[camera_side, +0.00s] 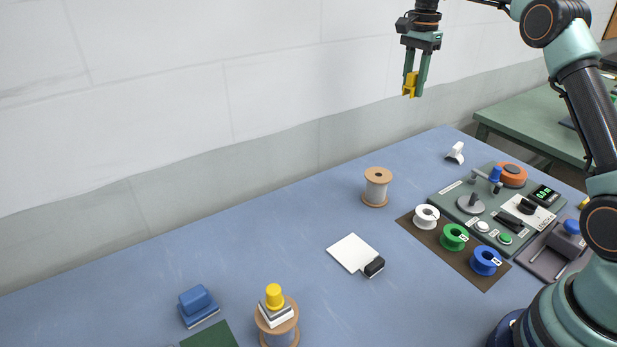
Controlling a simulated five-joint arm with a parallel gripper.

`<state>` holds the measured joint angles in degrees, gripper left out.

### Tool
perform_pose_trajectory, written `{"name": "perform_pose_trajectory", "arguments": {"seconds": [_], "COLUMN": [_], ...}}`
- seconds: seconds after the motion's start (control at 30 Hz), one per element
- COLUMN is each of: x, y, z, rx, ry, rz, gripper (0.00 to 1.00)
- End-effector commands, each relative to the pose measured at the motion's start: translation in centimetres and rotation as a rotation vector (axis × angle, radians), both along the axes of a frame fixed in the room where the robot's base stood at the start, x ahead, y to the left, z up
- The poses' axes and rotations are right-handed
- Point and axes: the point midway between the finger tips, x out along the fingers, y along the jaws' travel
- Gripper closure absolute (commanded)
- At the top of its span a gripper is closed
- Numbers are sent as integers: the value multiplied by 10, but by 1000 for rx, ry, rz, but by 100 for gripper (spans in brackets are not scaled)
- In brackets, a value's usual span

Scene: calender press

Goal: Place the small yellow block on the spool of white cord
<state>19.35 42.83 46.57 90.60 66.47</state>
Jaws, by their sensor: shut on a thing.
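My gripper (414,90) is high at the upper right, well above the table, pointing down. It is shut on the small yellow block (410,83), which shows between its fingers. A spool of white cord (376,188) with tan end discs stands upright on the blue table, below and a little left of my gripper in the picture. Its top disc is bare. A second spool with pale greyish cord (281,336) stands at the front, partly cut off by the picture's edge. A white and grey piece with a yellow knob (274,296) sits on top of it.
A control panel (477,226) with knobs and buttons is at the right. White, green and blue rings (454,237) lie on a brown mat before it. A white plate with a black end (352,252) lies mid-table. A blue block (196,300) is at front left.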

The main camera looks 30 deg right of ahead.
Motion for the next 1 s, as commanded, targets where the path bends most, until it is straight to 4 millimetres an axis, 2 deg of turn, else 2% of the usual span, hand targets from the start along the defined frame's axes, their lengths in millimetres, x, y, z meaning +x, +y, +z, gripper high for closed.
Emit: {"name": "perform_pose_trajectory", "arguments": {"seconds": [0.03, 0.2, 0.3, 0.47, 0.57, 1.0], "x": [-2, -16, -23, -29, -31, -31], "y": [22, 74, 93, 107, 109, 108], "z": [9, 25, 30, 30, 16, -90], "rx": [-1, -1, 0, 0, 1, 1], "ry": [-2, -2, -2, 0, 4, 6], "rz": [-3, -42, -56, -71, -73, -72], "gripper": [100, 100, 100, 100, 100, 100]}}
